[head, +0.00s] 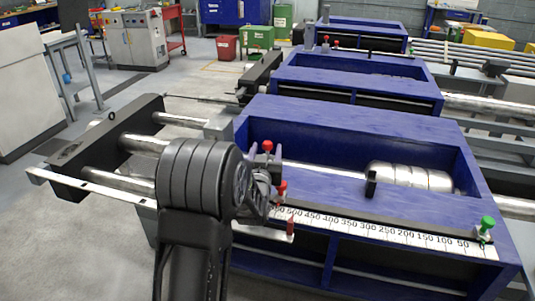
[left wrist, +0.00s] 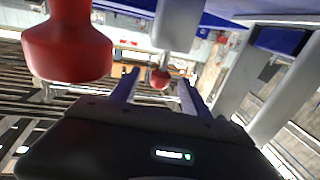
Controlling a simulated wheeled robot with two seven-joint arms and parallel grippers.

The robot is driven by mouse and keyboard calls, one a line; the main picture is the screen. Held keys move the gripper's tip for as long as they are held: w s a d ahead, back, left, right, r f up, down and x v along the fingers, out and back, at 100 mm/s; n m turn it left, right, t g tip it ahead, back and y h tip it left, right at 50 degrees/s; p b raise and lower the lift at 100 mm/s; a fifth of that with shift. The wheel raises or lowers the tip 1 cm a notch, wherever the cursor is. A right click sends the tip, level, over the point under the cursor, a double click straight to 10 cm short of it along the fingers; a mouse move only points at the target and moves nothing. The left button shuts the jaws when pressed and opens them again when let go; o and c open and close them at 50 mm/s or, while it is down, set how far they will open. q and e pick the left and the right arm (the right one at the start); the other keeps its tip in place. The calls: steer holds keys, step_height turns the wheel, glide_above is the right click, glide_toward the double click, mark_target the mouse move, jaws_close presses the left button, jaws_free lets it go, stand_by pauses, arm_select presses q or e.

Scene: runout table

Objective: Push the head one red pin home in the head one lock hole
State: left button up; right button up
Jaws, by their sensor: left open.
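On the nearest blue head, a red-knobbed pin (head: 267,146) stands upright beside my left gripper, and a second red knob (head: 281,188) shows just right of its fingers. A third, slim red piece (head: 290,227) stands lower, at the scale. My left gripper (head: 262,190) is at the left end of this head, its fingers partly hidden by my wrist. In the left wrist view the fingers are apart, with a small red ball (left wrist: 160,79) seen between them; contact cannot be judged. A large red knob (left wrist: 68,45) is close to the camera. The lock hole is not discernible.
A numbered scale (head: 370,230) runs along the front of the blue head (head: 360,125). A green-knobbed pin (head: 486,225) stands at its right end. More blue heads stand behind.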

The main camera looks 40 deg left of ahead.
arm_select(q)
steer(key=shift+w+a, duration=0.1)
steer(key=shift+w, duration=0.1)
stand_by(0.5)
jaws_close()
stand_by(0.3)
